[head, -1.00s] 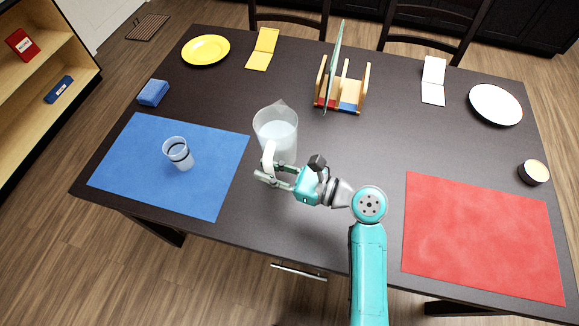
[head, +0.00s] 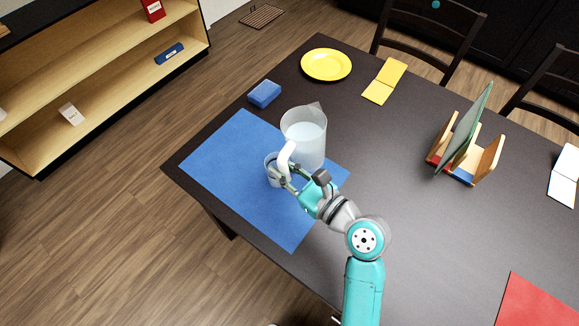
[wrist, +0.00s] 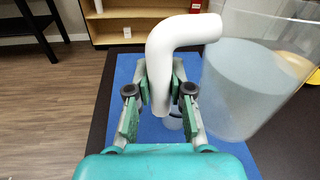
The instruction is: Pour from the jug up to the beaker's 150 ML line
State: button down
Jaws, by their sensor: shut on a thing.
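The clear jug (head: 306,140) with a white handle holds a pale liquid and looks upright. My gripper (head: 282,178) is shut on the jug's handle; the wrist view shows the white handle (wrist: 183,42) between the fingers and the jug body (wrist: 245,85) to the right. The clear beaker (head: 271,170) stands on the blue mat (head: 225,150), partly hidden behind the handle and my gripper. A bit of it shows low behind the fingers in the wrist view (wrist: 174,122). Its lines and its liquid level cannot be read.
A blue sponge-like block (head: 264,93), a yellow plate (head: 326,65) and a yellow folded card (head: 384,81) lie farther back. A wooden rack (head: 486,160) with a green board stands to the right. A red mat (head: 530,305) is at lower right. Dark table between is clear.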

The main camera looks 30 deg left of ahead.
jog(key=shift+w+d+r+n+h, duration=0.25)
jog(key=shift+d+n+h, duration=0.15)
jog(key=shift+h, duration=0.1)
jog(key=shift+w+d+r+n+h, duration=0.1)
jog(key=shift+d+r+n+h, duration=0.15)
jog(key=shift+n+h, duration=0.2)
jog(key=d+n+h, duration=0.1)
jog(key=h, duration=0.1)
jog(key=w+d+n+h, duration=0.1)
jog(key=h, duration=0.1)
jog(key=shift+f+t, duration=0.2)
jog(key=shift+t, duration=0.1)
jog(key=shift+w+d+f+n+t+h, duration=0.25)
jog(key=shift+n+t+h, duration=0.3)
jog(key=shift+h, duration=0.4)
dwell(0.6)
jog(key=a+m+y, duration=0.1)
jog(key=y, duration=0.1)
jog(key=s+a+m+g+y, duration=0.1)
jog(key=m+y, duration=0.1)
jog(key=y, duration=0.1)
jog(key=s+a+m+y, duration=0.1)
jog(key=m+y, duration=0.1)
jog(key=y, duration=0.1)
jog(key=shift+s+a+f+g, duration=0.15)
jog(key=shift+a+g, duration=0.1)
jog(key=shift+a, duration=0.15)
